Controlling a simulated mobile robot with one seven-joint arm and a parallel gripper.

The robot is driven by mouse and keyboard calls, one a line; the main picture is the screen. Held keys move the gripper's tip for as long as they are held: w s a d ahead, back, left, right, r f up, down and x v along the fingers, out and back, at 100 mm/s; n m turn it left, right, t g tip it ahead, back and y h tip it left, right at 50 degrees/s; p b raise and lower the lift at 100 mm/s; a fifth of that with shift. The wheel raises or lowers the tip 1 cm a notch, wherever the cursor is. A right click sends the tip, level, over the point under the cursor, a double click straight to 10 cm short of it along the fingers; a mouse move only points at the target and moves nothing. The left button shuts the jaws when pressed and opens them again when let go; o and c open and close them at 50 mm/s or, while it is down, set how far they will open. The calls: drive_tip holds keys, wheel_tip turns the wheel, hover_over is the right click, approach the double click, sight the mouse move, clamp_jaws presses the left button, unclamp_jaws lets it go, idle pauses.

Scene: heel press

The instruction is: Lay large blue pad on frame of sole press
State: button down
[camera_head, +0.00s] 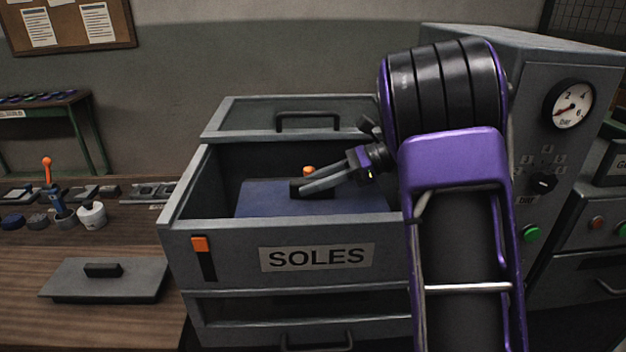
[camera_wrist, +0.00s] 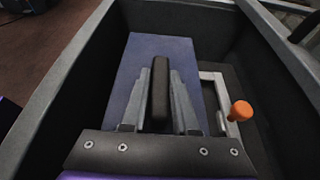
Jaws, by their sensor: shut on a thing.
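The large blue pad (camera_head: 262,196) is inside the open box of the sole press (camera_head: 226,238), labelled SOLES. The pad looks flat and also shows in the wrist view (camera_wrist: 133,75). My gripper (camera_head: 300,189) reaches in from the right and is shut on the pad's black handle (camera_wrist: 160,95). In the wrist view the fingers lie on both sides of the handle. The frame under the pad is mostly hidden; a grey metal part (camera_wrist: 219,100) shows beside the pad's right edge. I cannot tell whether the pad touches the frame.
An orange knob (camera_wrist: 241,110) stands right of the pad inside the box. A grey plate with a black handle (camera_head: 104,279) lies on the wooden bench at left. A cabinet with a gauge (camera_head: 569,104) stands at right.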

sight(313, 202)
drive_tip(key=shift+f+b, duration=2.4)
drive_tip(key=shift+b, duration=0.1)
drive_tip(key=shift+f+b, duration=0.9)
drive_tip(key=shift+b, duration=0.05)
drive_tip(key=c, duration=0.6)
unclamp_jaws()
drive_tip(key=shift+f, duration=0.1)
wheel_tip(313, 202, up, 9)
drive_tip(key=shift+a+r+p, duration=0.1)
drive_tip(key=shift+r+p, duration=0.1)
drive_tip(key=shift+p, duration=0.5)
drive_tip(key=shift+a+r, duration=0.1)
drive_tip(key=shift+r, duration=0.4)
drive_tip(key=shift+r, duration=0.1)
